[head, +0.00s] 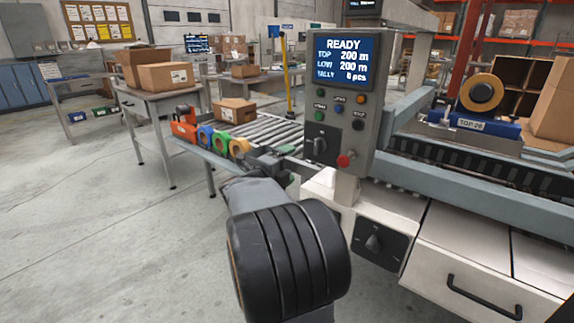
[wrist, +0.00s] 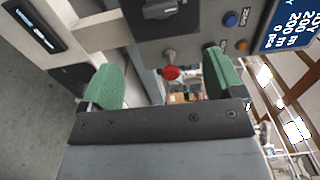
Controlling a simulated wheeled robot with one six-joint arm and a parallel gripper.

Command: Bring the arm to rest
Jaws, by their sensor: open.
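My arm reaches forward from the bottom middle of the head view, with my gripper (head: 279,158) extended just left of the control panel's lower part. In the wrist view my gripper (wrist: 163,85) shows two green-padded fingers spread wide apart with nothing held between them. The grey control panel (head: 343,121) stands close to the right of the gripper in the head view. Its screen (head: 341,61) reads READY. A red knob (head: 346,159) sits low on the panel, and it also shows between the fingers in the wrist view (wrist: 171,72), beyond them.
A table with cardboard boxes (head: 166,76) stands left. The floor at lower left is clear.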

